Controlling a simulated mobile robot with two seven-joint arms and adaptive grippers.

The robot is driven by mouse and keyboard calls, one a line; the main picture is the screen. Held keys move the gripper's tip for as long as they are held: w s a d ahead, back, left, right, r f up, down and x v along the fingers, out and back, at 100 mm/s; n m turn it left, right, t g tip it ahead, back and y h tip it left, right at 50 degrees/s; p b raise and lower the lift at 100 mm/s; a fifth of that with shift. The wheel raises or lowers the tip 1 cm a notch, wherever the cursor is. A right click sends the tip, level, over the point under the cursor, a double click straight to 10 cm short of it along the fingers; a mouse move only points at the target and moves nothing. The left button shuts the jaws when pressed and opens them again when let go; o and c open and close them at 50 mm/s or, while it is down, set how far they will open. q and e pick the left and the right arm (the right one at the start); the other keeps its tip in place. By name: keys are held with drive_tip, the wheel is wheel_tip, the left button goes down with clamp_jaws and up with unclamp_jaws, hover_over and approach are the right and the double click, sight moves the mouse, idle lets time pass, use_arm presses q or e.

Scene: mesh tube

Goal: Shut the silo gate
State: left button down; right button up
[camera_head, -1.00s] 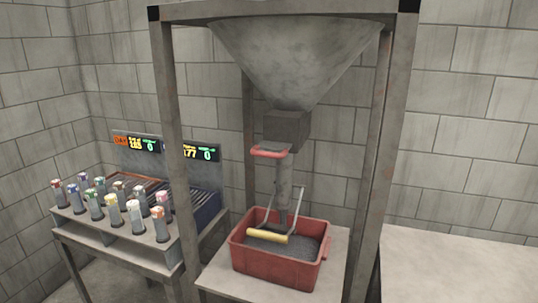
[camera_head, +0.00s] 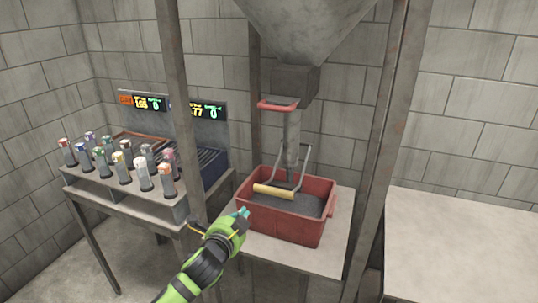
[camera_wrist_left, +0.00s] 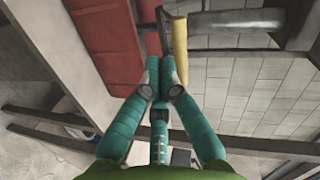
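A grey funnel-shaped silo (camera_head: 310,25) narrows to a dark square outlet (camera_head: 295,82). A red gate handle (camera_head: 278,105) sticks out below the outlet, to its left. A grey column (camera_head: 291,140), apparently grain falling, runs from under the outlet into a red bin (camera_head: 285,222). My left gripper (camera_head: 243,212), green with teal fingers, is in front of the bin's left side, well below the handle. In the left wrist view its fingertips (camera_wrist_left: 160,65) are close together with nothing visible between them. My right gripper is not in view.
A yellow-handled metal frame (camera_head: 273,192) leans in the bin; its yellow grip also shows in the left wrist view (camera_wrist_left: 180,45). Silo posts (camera_head: 178,100) stand on both sides. A rack with several capped tubes (camera_head: 130,190) is left. The right table (camera_head: 460,240) is bare.

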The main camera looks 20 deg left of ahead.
use_arm(q)
drive_tip(key=s+d+r+m+t+h, duration=0.1)
drive_tip(key=s+d+r+m+t, duration=0.15)
drive_tip(key=r, duration=0.85)
drive_tip(key=s+d+r+m+t+h, duration=0.1)
drive_tip(key=s+d+r+m+t, duration=0.15)
drive_tip(key=r, duration=0.85)
drive_tip(key=p, duration=0.4)
approach(279, 103)
drive_tip(key=shift+w+d+r+n+p, duration=0.1)
drive_tip(key=shift+w+r+n+p, duration=0.1)
drive_tip(key=shift+w, duration=0.35)
drive_tip(key=shift+w+d+r+n+p, duration=0.1)
drive_tip(key=shift+w+p, duration=0.05)
drive_tip(key=shift+w, duration=0.45)
